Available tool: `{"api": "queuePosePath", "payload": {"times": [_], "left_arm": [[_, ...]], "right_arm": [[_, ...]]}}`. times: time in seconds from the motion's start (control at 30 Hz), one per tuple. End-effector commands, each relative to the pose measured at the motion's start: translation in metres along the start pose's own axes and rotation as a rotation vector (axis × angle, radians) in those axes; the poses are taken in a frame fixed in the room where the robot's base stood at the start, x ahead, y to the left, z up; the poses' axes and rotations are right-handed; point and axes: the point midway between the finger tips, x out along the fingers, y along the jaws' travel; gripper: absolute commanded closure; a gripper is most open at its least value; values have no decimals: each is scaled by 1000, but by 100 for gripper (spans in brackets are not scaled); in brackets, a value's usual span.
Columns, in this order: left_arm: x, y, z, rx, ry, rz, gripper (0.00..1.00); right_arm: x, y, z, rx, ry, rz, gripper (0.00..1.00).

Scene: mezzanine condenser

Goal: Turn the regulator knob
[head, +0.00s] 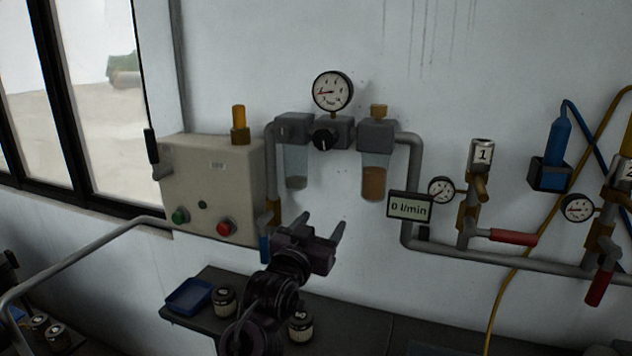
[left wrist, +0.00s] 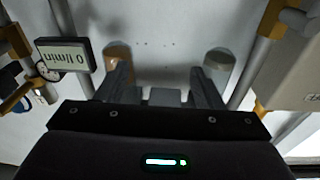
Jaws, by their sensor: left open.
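The regulator knob (head: 323,139) is a round black knob with a white mark, on the front of a grey regulator block under a round gauge (head: 333,91). My left gripper (head: 321,226) is open and empty, below the knob in the picture and apart from it, fingers pointing up toward the wall. In the left wrist view, which is upside down, the open fingers (left wrist: 163,88) reach toward the two bowls, the brown one (left wrist: 118,54) and the grey one (left wrist: 219,64). I cannot make out the knob there. My right gripper is not in view.
A beige control box (head: 211,185) with green and red buttons is left of the regulator. A flow display (head: 409,206) and pipes with red-handled valves (head: 513,237) are on the right. A dark bench (head: 345,328) with a blue tray (head: 188,296) is below.

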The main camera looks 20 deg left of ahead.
Motion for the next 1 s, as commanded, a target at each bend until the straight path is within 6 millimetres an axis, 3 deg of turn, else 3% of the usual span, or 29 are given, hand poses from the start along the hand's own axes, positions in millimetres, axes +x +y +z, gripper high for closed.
{"api": "queuePosePath", "payload": {"times": [0.03, 0.1, 0.23, 0.37, 0.73, 1.0], "left_arm": [[3, -6, -45, -3, 96, -12, 39], [2, -10, -84, -3, 191, -24, 39], [-2, -16, -124, -4, 286, -36, 39], [6, -17, -136, -4, 305, -39, 39], [59, -19, -152, -4, 301, -38, 39], [72, -19, -152, -3, 301, -38, 39]], "right_arm": [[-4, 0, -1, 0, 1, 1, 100], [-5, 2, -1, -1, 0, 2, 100], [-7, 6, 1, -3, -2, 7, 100], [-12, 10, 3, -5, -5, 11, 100], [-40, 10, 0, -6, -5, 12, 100], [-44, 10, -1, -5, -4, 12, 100]]}}
